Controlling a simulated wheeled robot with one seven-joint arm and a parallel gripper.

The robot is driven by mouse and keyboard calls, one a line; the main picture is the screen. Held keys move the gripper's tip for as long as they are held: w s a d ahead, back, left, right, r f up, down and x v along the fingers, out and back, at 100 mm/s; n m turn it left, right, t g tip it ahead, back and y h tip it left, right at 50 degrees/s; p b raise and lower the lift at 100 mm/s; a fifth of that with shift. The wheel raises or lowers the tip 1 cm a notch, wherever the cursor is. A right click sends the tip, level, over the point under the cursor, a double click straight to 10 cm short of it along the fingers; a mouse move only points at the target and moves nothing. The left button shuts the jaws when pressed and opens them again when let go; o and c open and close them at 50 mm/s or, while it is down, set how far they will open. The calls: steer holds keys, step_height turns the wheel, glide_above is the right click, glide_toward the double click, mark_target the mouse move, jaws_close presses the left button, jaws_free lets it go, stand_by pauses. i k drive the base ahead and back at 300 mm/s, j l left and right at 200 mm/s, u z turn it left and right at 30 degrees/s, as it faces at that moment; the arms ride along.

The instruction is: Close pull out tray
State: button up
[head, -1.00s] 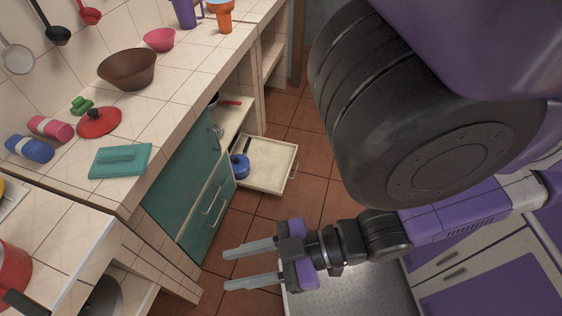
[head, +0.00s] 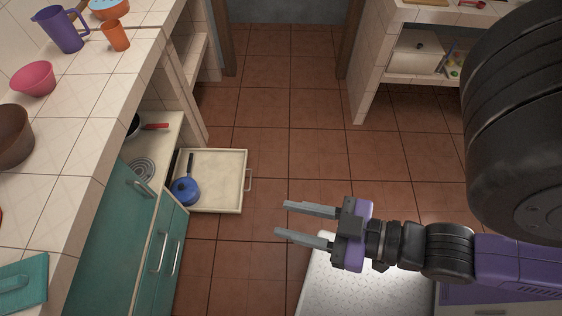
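The pull-out tray (head: 222,180) is a flat cream tray with a raised rim. It sticks out to the right from the lower part of the counter, low over the floor. A metal handle (head: 248,180) is on its right front edge. A blue pan (head: 186,190) with a dark handle lies on the tray's left side. My gripper (head: 280,218) is open and empty, its two grey fingers pointing left. In the picture it is below and to the right of the tray, apart from it.
Teal cabinet doors (head: 125,225) with metal handles stand left of my gripper. A shelf above the tray holds a pan with a red handle (head: 154,126). Tiled floor (head: 300,130) is clear beyond and right of the tray. Another tiled counter (head: 365,60) stands at the back right.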

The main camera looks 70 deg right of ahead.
mark_target(220, 174)
steer(key=k+l+z, duration=0.45)
steer(key=k+l, duration=0.6)
steer(key=i+j, duration=0.25)
steer(key=i, duration=0.3)
steer(key=i+j+u, duration=0.15)
steer(key=i+j, duration=0.15)
steer(key=i, duration=0.25)
steer(key=i+j, duration=0.2)
steer(key=i, duration=0.35)
steer(key=i+j+u, duration=0.1)
steer(key=i, duration=0.45)
steer(key=j, duration=0.15)
